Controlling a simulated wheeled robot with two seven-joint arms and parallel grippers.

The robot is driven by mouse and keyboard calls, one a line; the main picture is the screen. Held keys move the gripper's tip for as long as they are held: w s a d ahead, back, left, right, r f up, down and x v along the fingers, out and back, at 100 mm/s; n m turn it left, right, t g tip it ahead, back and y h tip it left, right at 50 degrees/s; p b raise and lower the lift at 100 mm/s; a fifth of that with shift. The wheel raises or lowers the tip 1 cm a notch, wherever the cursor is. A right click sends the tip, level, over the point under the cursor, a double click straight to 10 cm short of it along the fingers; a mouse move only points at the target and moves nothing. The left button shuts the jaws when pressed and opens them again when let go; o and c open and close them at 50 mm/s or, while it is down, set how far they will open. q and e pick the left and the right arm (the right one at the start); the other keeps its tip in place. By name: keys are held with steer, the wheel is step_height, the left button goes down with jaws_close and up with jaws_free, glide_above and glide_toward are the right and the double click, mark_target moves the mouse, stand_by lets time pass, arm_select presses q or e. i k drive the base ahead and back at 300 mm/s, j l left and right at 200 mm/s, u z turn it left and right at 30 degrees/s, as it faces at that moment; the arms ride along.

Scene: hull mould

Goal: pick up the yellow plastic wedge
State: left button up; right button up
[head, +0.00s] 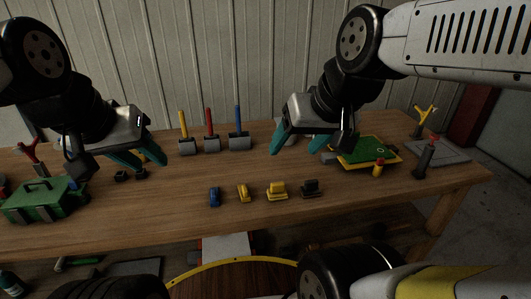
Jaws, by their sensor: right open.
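Two small yellow pieces lie in a row near the front of the wooden table: a narrow one (243,193) and a wider, blocky one (277,191). I cannot tell for certain which is the yellow plastic wedge. My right gripper (294,150) is open and empty, with its teal fingers pointing down above the table, behind the yellow pieces. My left gripper (150,164) is above the left part of the table, its teal fingers apart and nothing visible between them.
A blue piece (214,197) and a dark piece (311,188) flank the yellow ones. Several upright-handled tools (211,143) stand behind. The wooden table's (180,225) front strip is clear.

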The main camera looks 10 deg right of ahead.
mark_target(244, 197)
steer(key=z, duration=1.3)
steer(key=k+j+z, duration=0.1)
steer(key=j, duration=0.25)
steer(key=k+j+z, duration=0.1)
steer(key=j, duration=0.25)
steer(key=k+j+z, duration=0.1)
steer(key=j, duration=0.2)
steer(key=k+j, duration=0.15)
steer(key=j, duration=0.2)
steer(key=z, duration=0.05)
